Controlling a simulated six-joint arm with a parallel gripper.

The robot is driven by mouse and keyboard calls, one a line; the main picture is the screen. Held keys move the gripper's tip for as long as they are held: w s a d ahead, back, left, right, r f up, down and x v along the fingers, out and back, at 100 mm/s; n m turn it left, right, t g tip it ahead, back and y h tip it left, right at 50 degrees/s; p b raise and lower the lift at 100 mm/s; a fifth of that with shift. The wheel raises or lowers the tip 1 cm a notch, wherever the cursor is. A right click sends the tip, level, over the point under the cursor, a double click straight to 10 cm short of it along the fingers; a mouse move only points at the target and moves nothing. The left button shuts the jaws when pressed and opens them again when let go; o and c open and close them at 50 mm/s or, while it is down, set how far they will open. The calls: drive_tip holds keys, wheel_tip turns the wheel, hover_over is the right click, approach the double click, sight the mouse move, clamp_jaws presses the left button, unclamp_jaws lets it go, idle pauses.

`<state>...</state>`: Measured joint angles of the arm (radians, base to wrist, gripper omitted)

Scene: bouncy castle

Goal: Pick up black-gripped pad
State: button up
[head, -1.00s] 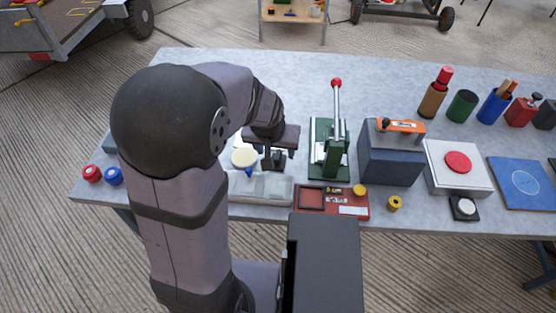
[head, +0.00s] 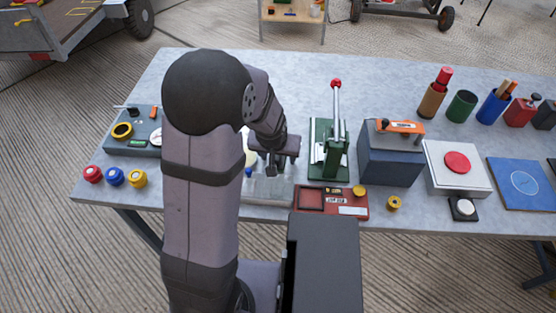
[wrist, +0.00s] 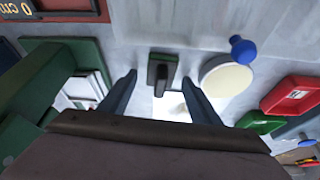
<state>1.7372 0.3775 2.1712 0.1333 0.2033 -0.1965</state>
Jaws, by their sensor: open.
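A small dark pad with an upright black grip (wrist: 161,72) lies on the grey table in the wrist view. It sits just ahead of and between the fingertips, which do not appear to touch it. My gripper (wrist: 160,78) is open with nothing between its fingers. In the head view my gripper (head: 271,168) points down beside the green lever press, and my arm and fingers hide most of the space below it. A round cream pad with a blue knob (wrist: 222,82) lies close by on the right in the wrist view; in the head view my arm partly covers it.
The green lever press (head: 329,150) stands just right of my gripper. A red tray (head: 311,200) and a grey slab (head: 266,190) lie at the front. A dark box (head: 389,165) stands further right. Red (wrist: 293,95) and green (wrist: 262,123) pieces show at the wrist view's right.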

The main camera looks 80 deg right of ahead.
drive_tip(key=shift+c, duration=0.3)
drive_tip(key=c, duration=1.1)
drive_tip(key=shift+r, duration=0.15)
wheel_tip(320, 180, up, 10)
drive_tip(key=shift+f, duration=0.1)
